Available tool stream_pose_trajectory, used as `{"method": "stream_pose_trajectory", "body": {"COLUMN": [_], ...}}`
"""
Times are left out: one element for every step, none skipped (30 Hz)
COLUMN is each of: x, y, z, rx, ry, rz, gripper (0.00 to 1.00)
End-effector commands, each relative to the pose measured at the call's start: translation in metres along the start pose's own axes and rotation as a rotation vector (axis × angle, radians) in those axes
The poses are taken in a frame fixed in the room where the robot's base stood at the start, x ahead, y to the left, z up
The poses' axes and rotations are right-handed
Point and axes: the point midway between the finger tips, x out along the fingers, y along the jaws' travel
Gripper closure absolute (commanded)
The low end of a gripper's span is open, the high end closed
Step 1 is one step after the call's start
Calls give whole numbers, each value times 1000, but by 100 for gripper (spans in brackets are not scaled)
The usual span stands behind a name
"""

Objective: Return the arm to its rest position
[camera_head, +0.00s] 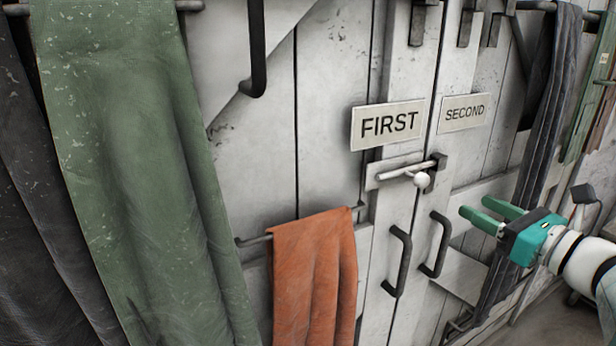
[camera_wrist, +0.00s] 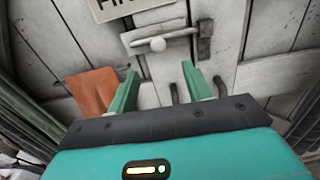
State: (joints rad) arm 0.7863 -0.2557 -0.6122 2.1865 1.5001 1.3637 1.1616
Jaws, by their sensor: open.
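My gripper (camera_head: 486,214) is at the right in the head view, in front of the right door leaf. Its two green fingers are apart with nothing between them. In the wrist view my gripper (camera_wrist: 157,88) points at the doors, with the latch beyond and above its fingertips. The latch (camera_head: 405,172) is a metal bar with a white ball knob (camera_head: 421,180), lying across the seam of the two white doors. The latch also shows in the wrist view (camera_wrist: 178,38). The gripper touches neither the latch nor the door handles.
A FIRST sign (camera_head: 388,124) and a SECOND sign (camera_head: 464,112) hang above the latch. Dark handles (camera_head: 399,262) (camera_head: 437,246) stick out below it. An orange cloth (camera_head: 312,278), a large green cloth (camera_head: 140,170) and a dark cloth (camera_head: 535,130) hang nearby. Floor (camera_head: 555,325) shows at lower right.

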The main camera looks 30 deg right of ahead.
Motion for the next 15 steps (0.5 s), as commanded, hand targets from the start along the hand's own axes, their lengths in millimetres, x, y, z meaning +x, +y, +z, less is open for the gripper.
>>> {"method": "stream_pose_trajectory", "body": {"x": [0, 0, 0, 1, 2, 5, 9, 14, 22, 30, 37, 48, 56, 63, 70], "y": [0, 0, 0, 0, 2, 6, 11, 17, 28, 40, 53, 74, 91, 109, 134], "z": [0, 0, 0, 0, -1, -2, -4, -6, -11, -16, -21, -30, -37, -45, -57], "rx": [0, 0, 0, -2, -5, -17, -31, -50, -88, -124, -169, -242, -307, -379, -487], "ry": [0, 0, 0, 1, 4, 12, 23, 38, 65, 89, 116, 156, 187, 218, 257], "rz": [0, 0, 0, 2, 6, 18, 33, 52, 88, 124, 165, 229, 285, 344, 430], "gripper": [50, 50, 50, 50, 50, 50, 50, 50, 50, 50, 50, 50, 50, 50, 50]}}
